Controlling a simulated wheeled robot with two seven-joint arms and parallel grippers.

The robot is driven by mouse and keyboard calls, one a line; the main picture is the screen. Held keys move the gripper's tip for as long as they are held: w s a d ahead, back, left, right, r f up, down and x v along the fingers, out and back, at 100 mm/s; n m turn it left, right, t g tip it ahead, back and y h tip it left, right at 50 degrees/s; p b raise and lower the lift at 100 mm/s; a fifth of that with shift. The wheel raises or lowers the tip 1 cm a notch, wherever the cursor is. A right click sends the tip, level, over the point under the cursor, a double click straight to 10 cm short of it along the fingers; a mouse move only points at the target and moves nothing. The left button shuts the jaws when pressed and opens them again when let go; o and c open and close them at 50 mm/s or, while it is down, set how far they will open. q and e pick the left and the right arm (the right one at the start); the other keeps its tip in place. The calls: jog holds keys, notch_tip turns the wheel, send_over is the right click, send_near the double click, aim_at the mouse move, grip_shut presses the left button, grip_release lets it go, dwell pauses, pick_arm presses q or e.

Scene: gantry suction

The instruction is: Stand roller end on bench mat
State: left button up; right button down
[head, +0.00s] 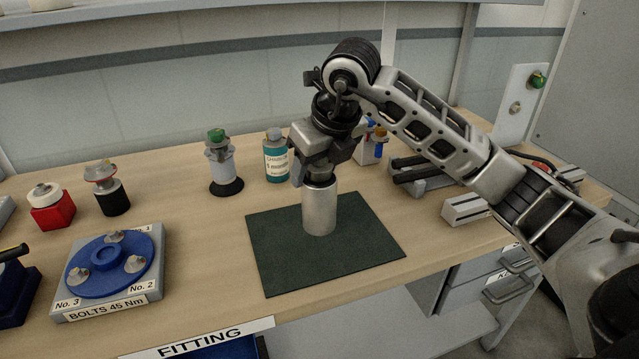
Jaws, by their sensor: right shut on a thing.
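The roller end (319,212) is a plain silver metal cylinder. It stands upright over the dark green bench mat (277,275), near the mat's back middle. Its lower end appears to touch the mat. My right gripper (318,178) comes down from above and is shut on the roller end's top. The gripper hides the top of the cylinder. My left gripper does not show in the head view.
A teal bottle (276,162) and a green-topped fitting on a black base (226,187) stand behind the mat. A blue disc fixture (109,265) lies to the left. Grey blocks (465,209) lie to the right. The mat's front is clear.

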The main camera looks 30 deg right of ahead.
jog(key=shift+w+d+f, duration=0.25)
jog(key=shift+d+f, duration=0.1)
jog(key=f, duration=0.3)
jog(key=shift+w+d+p, duration=0.15)
jog(key=shift+d+p, duration=0.15)
jog(key=shift+p, duration=0.1)
jog(key=shift+f, duration=0.4)
jog(key=c, duration=0.5)
grip_release()
jog(key=shift+f, duration=0.2)
